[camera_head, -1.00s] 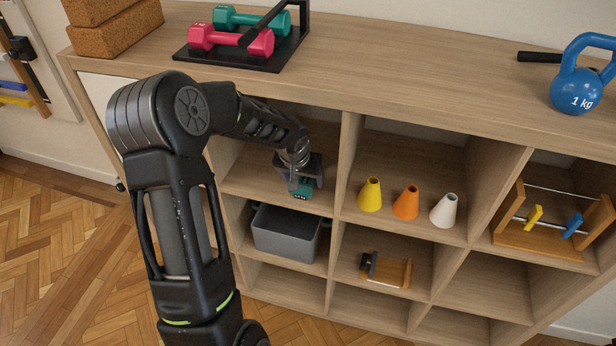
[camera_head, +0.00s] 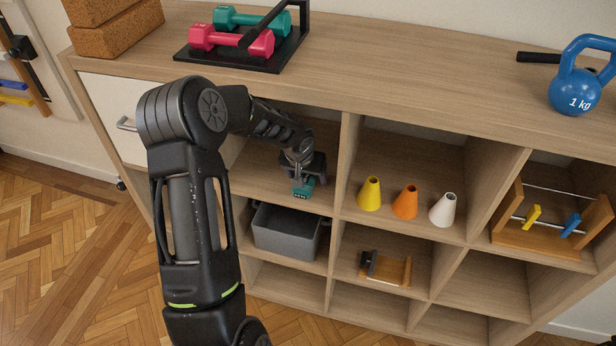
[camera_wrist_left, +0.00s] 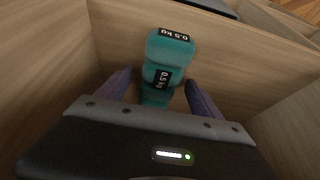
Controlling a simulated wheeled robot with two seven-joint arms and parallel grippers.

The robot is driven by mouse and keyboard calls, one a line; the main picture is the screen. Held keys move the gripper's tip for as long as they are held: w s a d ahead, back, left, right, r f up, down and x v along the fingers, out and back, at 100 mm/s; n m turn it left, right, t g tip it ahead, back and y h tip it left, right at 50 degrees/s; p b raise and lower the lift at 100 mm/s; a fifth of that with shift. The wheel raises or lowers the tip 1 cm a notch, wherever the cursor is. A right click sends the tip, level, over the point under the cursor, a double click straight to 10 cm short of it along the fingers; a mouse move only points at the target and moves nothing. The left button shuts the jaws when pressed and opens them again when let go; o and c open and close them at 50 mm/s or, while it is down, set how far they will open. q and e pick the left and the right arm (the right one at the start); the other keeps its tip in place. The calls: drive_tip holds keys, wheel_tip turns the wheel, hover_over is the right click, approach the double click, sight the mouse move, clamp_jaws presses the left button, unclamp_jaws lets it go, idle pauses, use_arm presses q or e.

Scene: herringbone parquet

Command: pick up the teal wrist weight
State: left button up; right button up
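The teal wrist weight (camera_head: 303,188) lies on the floor of an upper-row cubby, near its front edge. In the left wrist view it shows as teal padded segments (camera_wrist_left: 170,47) with two dark "0.5 kg" labels. My left gripper (camera_head: 305,172) is inside the cubby at the weight. In the wrist view the two purple fingers (camera_wrist_left: 158,92) are spread, one on each side of the weight's nearer part, with small gaps. The gripper body hides the weight's near end. My right gripper is not in view.
Wooden cubby walls and the shelf top (camera_head: 400,85) surround the arm. A grey bin (camera_head: 285,235) sits below. Yellow (camera_head: 370,194), orange (camera_head: 405,203) and white cones (camera_head: 443,210) stand in the cubby to the right. Dumbbells (camera_head: 232,40) and a blue kettlebell (camera_head: 577,88) are on top.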

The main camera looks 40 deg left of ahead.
use_arm(q)
clamp_jaws()
idle(0.7)
